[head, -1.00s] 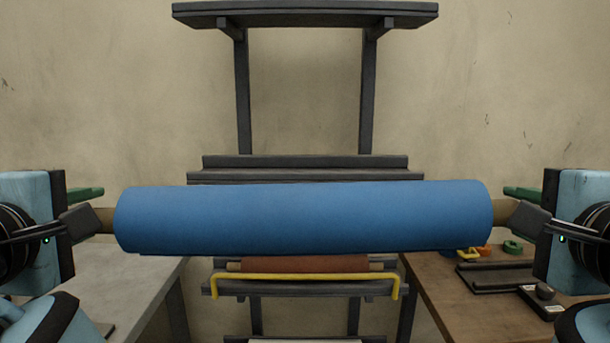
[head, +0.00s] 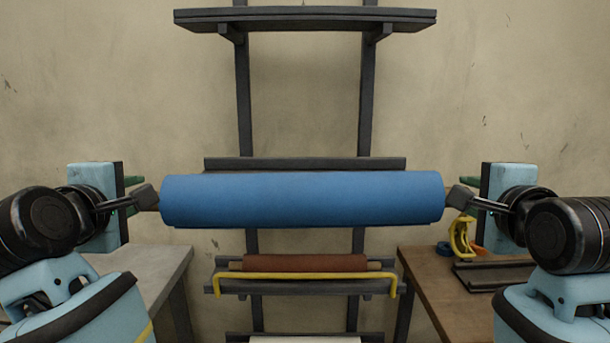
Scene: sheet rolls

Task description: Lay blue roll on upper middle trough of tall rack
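The blue roll (head: 300,199) lies level across the middle of the head view, in front of the dark tall rack (head: 242,90). My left gripper (head: 147,197) is at its left end and my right gripper (head: 458,197) at its right end; both appear shut on the core ends. The rack's upper middle trough (head: 305,163) shows just above and behind the roll, its lower part hidden by it. I cannot tell whether the roll touches the trough.
A top shelf (head: 305,18) is empty on its visible side. A lower trough holds a brown roll (head: 305,263) behind a yellow bar (head: 305,276). A grey table (head: 140,275) stands left, and a wooden table (head: 425,290) with a yellow tool (head: 461,238) stands right.

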